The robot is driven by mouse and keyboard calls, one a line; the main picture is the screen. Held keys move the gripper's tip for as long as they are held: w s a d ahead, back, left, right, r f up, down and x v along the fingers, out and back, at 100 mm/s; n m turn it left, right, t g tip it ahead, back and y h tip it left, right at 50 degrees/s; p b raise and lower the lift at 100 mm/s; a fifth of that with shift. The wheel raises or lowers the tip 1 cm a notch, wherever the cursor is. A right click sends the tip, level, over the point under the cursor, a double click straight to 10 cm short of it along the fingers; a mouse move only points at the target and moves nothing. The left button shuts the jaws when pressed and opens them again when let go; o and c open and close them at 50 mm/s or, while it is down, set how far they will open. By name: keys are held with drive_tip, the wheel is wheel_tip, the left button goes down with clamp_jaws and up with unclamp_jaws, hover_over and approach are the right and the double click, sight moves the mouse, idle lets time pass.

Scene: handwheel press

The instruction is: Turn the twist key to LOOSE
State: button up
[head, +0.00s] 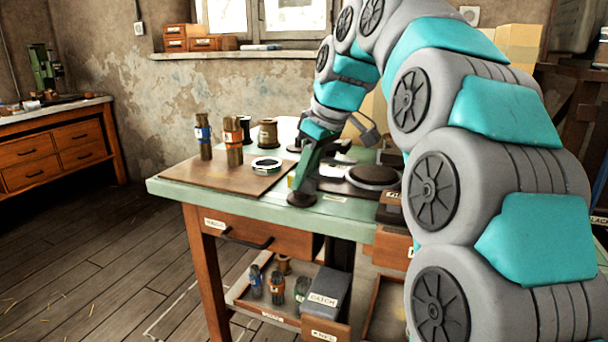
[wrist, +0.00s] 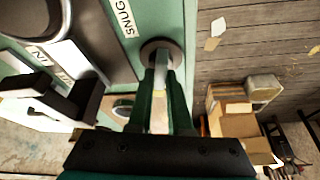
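The twist key (wrist: 160,49) shows in the wrist view as a round brown base with a grey piece at its middle, at the edge of the green bench top. A label reading SNUG lies beside it. In the head view its dark round base (head: 301,200) sits at the bench's front edge. My gripper (wrist: 162,75) points down at the key, its green fingers on either side of the grey piece. In the head view my gripper (head: 303,186) reaches the key from above. I cannot tell whether the fingers press on it. The LOOSE label is not readable.
The green bench (head: 170,187) carries a brown board (head: 190,174) with several canisters to the left. A dark round plate (head: 373,177) is right of the key. A padlock-like piece (head: 369,134) stands behind. Drawers and a shelf with boxes are below. Floor at left is clear.

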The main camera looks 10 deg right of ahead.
clamp_jaws()
drive_tip(key=shift+w+n+y+b, duration=0.1)
drive_tip(key=shift+n+y+b, duration=0.25)
drive_tip(key=shift+n, duration=0.45)
drive_tip(key=shift+n+g, duration=0.4)
drive_tip(key=shift+n, duration=0.4)
drive_tip(key=o, duration=0.6)
unclamp_jaws()
drive_tip(key=shift+c, duration=0.2)
